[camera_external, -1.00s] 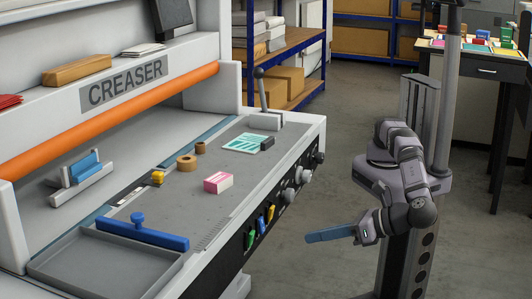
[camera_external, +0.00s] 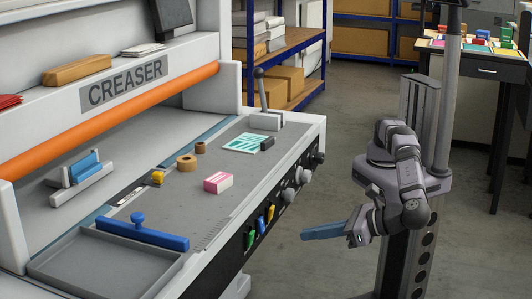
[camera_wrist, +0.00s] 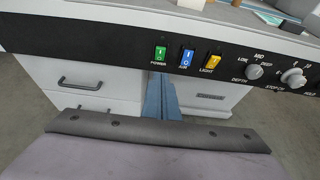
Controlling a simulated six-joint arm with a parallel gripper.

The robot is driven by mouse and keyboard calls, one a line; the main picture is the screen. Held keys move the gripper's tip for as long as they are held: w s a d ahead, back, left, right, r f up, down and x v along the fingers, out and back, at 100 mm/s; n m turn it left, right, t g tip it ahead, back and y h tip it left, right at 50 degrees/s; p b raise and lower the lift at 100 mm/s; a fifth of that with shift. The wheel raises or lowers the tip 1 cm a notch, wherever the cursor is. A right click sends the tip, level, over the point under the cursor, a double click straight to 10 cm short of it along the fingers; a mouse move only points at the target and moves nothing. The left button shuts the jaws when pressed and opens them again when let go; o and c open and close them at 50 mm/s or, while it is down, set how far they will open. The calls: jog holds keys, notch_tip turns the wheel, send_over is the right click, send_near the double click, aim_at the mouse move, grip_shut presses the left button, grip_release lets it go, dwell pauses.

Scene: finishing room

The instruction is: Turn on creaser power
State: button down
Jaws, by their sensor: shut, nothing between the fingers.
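The creaser (camera_external: 126,83) stands at the left in the external view, with a black control panel along its front edge. In the wrist view the panel (camera_wrist: 110,43) carries a green rocker switch (camera_wrist: 160,52) labelled POWER. A blue switch (camera_wrist: 187,58) and a yellow switch (camera_wrist: 213,61) labelled LIGHT sit to its right. The green switch also shows in the external view (camera_external: 250,240). My gripper (camera_external: 304,236) has long blue fingers, shut and empty, pointing at the panel with a gap before it. In the wrist view its fingertips (camera_wrist: 160,76) appear just below the green switch.
Round knobs (camera_wrist: 292,77) sit on the panel right of the switches. A drawer handle (camera_wrist: 80,83) is below the panel at left. The bed holds a pink box (camera_external: 218,182), tape rolls and a blue-handled bar (camera_external: 142,235). Open floor lies between my arm and the creaser.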

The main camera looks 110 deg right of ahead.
aim_at(254, 233)
jog(key=x, duration=0.3)
jog(key=p+x, duration=0.1)
jog(key=x, duration=0.3)
jog(key=r+x, duration=0.1)
jog(key=x, duration=0.2)
jog(key=shift+w+d, duration=0.35)
jog(key=shift+d, duration=0.05)
jog(key=shift+w+d+r+p, duration=0.1)
jog(key=shift+w+d+p, duration=0.2)
jog(key=shift+w+d, duration=0.25)
jog(key=p, duration=0.1)
jog(key=r+p, duration=0.1)
jog(key=shift+w+d+r+g+y+p, duration=0.15)
jog(key=shift+w+d+g+y+p, duration=0.2)
jog(key=shift+d+g+y+p, duration=0.05)
jog(key=shift+a+f+b, duration=0.15)
jog(key=shift+f+b, duration=0.3)
jog(key=shift+r+p, duration=0.75)
jog(key=shift+r, duration=0.05)
jog(key=shift+s, duration=0.1)
